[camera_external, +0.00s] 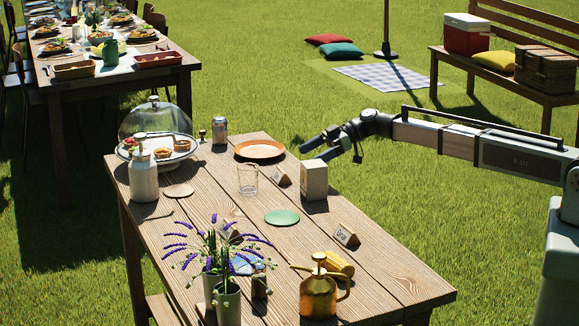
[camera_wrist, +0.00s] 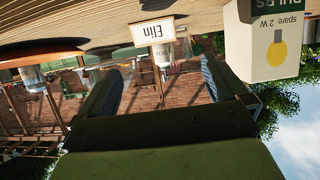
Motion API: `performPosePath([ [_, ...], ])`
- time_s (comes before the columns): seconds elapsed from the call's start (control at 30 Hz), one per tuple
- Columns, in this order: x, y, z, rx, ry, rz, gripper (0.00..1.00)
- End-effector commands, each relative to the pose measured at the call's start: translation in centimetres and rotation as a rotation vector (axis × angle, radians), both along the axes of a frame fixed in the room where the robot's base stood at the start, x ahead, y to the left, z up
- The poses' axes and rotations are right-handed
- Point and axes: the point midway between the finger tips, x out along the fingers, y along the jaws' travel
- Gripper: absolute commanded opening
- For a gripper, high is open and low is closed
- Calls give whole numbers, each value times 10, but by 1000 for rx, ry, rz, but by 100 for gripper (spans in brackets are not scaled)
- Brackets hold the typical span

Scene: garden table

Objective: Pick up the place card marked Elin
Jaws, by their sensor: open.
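The Elin place card (camera_wrist: 153,30), a small wooden block with a white face, reads upside down at the top of the wrist view, on the plank table. In the external view a small card (camera_external: 281,177) between the glass and the pale box appears to be it, though its writing is too small to read. My gripper (camera_external: 314,151) is open and empty above the table's right edge, beyond the box and apart from the card. In the wrist view its two fingers (camera_wrist: 163,84) are spread, with the card beyond them.
A pale bulb box (camera_external: 314,180) stands close beside the card; it also shows in the wrist view (camera_wrist: 268,48). A clear glass (camera_external: 247,179), an orange plate (camera_external: 259,149) and a green disc (camera_external: 282,217) are near. Another card (camera_external: 346,236) and a brass can (camera_external: 318,292) stand nearer the front.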

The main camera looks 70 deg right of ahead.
Motion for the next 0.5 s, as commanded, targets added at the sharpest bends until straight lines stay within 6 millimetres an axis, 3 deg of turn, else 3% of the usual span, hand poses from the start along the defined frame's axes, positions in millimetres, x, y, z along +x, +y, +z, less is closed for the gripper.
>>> performPosePath([
  [0.23,32,26,-18,1,2,1,100],
  [0.5,43,36,-24,1,1,-1,100],
])
